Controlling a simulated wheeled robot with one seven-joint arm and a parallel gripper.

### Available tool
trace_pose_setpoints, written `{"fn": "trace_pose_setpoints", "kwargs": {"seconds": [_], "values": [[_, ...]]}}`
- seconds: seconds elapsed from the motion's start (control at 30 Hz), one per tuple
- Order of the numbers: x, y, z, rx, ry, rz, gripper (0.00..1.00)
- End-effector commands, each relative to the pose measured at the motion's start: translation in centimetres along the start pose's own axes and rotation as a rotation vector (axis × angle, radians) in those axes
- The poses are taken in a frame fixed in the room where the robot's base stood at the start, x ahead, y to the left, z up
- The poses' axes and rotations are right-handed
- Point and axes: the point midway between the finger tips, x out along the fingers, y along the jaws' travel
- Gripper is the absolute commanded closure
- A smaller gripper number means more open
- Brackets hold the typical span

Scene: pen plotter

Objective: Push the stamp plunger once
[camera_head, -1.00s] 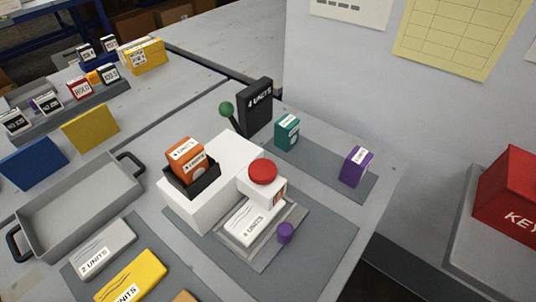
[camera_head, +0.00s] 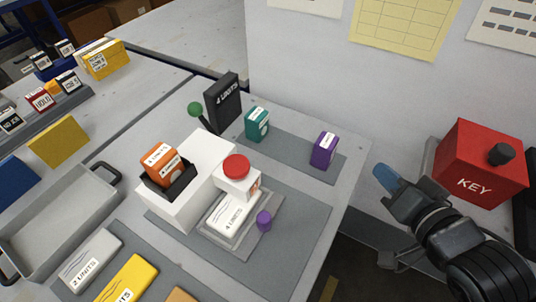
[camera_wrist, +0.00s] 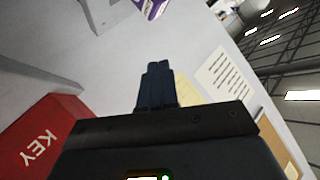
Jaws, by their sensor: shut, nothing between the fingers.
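The stamp plunger is a round red button (camera_head: 236,166) on top of a white block at the front of the white stamp machine (camera_head: 205,160). An orange cartridge (camera_head: 160,163) sits in the machine's black holder. A white block marked "4 UNITS" (camera_head: 232,213) lies in the grey tray under the plunger. My gripper (camera_head: 383,176) is at the right in the head view, to the right of the plunger and well apart from it. Its blue fingers are together and empty; they also show in the wrist view (camera_wrist: 157,88). The plunger is not visible in the wrist view.
A red KEY box (camera_head: 478,170) stands right of my gripper. A teal cartridge (camera_head: 257,124) and a purple cartridge (camera_head: 324,150) stand behind the machine.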

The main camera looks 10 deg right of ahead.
Motion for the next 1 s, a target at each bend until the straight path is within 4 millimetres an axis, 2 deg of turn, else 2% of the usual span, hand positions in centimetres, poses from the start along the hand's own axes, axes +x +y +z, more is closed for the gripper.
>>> {"fn": "trace_pose_setpoints", "kwargs": {"seconds": [0.03,0.2,0.4,0.6,0.7,0.83,1.0], "values": [[1.6,-2.1,-1.2,0.074,-0.002,-0.007,1.00],[5.8,-7.5,-3.3,0.379,-0.045,0.023,1.00],[8.6,-15.0,-3.2,0.786,-0.160,0.091,1.00],[8.7,-22.3,-0.2,1.164,-0.339,0.219,1.00],[8.1,-25.1,1.6,1.295,-0.421,0.291,1.00],[7.2,-27.3,3.2,1.398,-0.491,0.361,1.00],[6.8,-28.1,4.0,1.441,-0.521,0.397,1.00]]}}
